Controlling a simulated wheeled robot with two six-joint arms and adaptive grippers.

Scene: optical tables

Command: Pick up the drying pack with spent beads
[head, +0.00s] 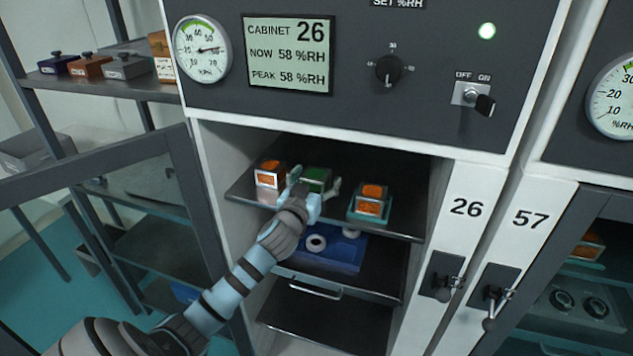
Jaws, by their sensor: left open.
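Three small drying packs stand on the upper shelf inside open cabinet 26. The left pack (270,174) and the right pack (370,200) show orange beads. The middle pack (318,174) shows green beads, unlike the other two. My left gripper (315,185) reaches in from the front with its fingers spread, one to each side of the middle pack. The gripper hides the lower front of that pack; I cannot tell whether the fingers touch it. My right gripper is not in view.
The shelf (400,226) has neighbouring packs close on both sides. Below it is a blue tray (345,258) with white round parts. The open glass door (190,185) stands left of my arm. The cabinet's control panel (430,45) overhangs the opening.

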